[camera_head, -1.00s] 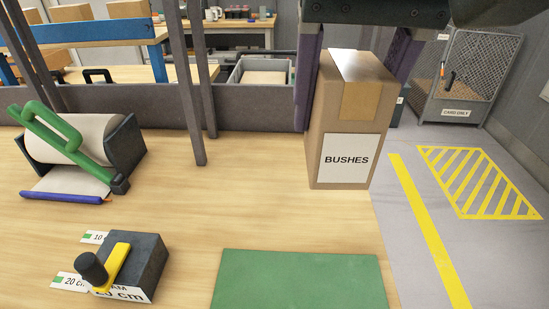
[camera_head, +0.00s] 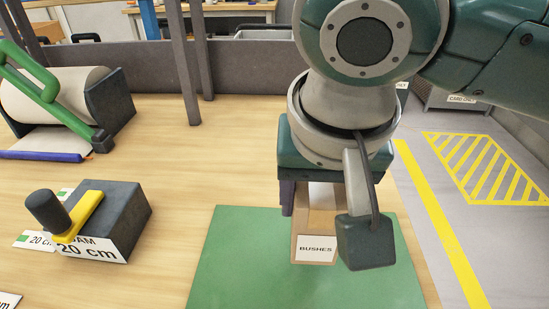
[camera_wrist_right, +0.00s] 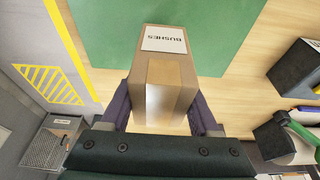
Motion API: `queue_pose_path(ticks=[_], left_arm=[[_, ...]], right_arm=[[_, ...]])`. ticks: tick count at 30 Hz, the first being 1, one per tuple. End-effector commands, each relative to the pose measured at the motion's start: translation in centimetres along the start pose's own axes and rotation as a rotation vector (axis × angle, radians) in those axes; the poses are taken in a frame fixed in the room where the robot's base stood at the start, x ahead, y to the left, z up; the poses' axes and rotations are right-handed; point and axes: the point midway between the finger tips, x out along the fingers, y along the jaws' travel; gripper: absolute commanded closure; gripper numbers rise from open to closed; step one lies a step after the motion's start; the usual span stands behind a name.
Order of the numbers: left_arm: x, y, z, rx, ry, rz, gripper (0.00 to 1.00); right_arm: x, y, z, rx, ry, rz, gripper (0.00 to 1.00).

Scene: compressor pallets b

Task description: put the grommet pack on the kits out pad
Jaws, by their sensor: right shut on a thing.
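A brown cardboard box (camera_head: 310,221) with a white label reading BUSHES is held in my right gripper (camera_head: 318,190). In the right wrist view the box (camera_wrist_right: 164,72) sits between the two purple-grey fingers of the gripper (camera_wrist_right: 159,103), which are shut on its sides. A plain green pad (camera_head: 235,265) lies on the wooden table; it also shows in the right wrist view (camera_wrist_right: 105,35). The box overlaps the pad's far part in both views; whether it touches is unclear. No label reading grommet or kits out is visible. My left gripper is out of view.
A dark block with a yellow strip and black knob (camera_head: 115,215), marked 20 cm, stands left of the pad. A roll holder with a green handle (camera_head: 70,105) is behind it. A grey rail (camera_head: 240,68) bounds the table's back. Yellow-marked floor lies at right.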

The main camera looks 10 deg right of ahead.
Motion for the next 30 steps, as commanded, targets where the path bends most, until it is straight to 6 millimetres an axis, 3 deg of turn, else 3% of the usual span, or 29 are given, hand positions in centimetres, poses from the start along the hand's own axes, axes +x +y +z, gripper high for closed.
queue_pose_path(ticks=[13,25,26,30], left_arm=[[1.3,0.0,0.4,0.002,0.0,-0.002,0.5],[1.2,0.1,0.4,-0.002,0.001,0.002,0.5],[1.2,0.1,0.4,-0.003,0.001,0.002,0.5],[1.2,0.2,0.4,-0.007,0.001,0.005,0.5]], right_arm=[[5.4,0.1,1.7,0.001,0.0,0.001,1.0],[5.9,0.0,1.8,0.001,0.0,-0.001,1.0],[5.9,0.0,1.9,0.0,0.0,-0.001,0.37],[5.9,0.0,1.8,0.0,0.001,-0.001,0.21]])
